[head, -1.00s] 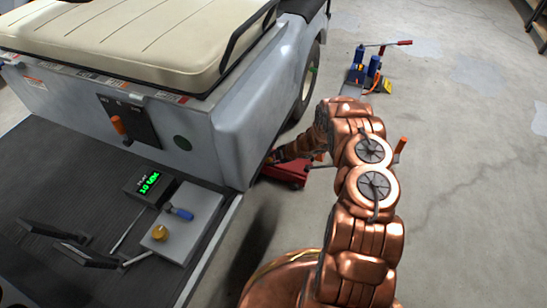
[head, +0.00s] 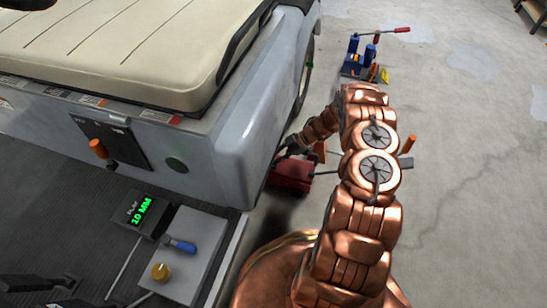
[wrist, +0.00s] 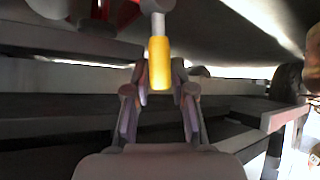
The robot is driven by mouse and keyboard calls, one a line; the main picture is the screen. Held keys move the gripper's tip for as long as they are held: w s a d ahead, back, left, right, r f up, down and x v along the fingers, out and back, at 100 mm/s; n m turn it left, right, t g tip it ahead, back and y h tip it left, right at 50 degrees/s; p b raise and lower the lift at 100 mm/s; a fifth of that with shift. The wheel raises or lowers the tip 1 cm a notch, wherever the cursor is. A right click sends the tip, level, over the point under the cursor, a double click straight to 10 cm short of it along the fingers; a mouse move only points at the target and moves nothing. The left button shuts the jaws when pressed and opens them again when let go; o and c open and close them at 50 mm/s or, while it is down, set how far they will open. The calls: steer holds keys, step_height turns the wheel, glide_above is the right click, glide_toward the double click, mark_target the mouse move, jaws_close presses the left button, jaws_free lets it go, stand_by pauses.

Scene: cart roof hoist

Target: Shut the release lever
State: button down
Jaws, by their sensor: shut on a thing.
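In the wrist view my gripper (wrist: 160,80) has its two fingers closed on either side of a yellow grip (wrist: 159,58), which looks like the release lever's handle. The grip hangs from a pale grey shaft (wrist: 158,22) that runs to the top of the picture, near red parts. In the head view my gripper (head: 282,155) is low beside the cart's corner, at the red floor jack (head: 290,176). Its fingers and the lever cannot be made out there.
The grey cart (head: 233,145) with its cream seat (head: 130,45) overhangs close to my gripper. A display (head: 141,211) reads 10 MM on the dark bench. A blue jack-like tool (head: 365,55) stands on the floor behind. Dark beams (wrist: 70,108) cross the wrist view.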

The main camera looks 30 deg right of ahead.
steer(key=shift+w, duration=0.1)
stand_by(0.4)
steer(key=c, duration=1)
jaws_free()
steer(key=shift+o, duration=0.2)
steer(key=v, duration=1.2)
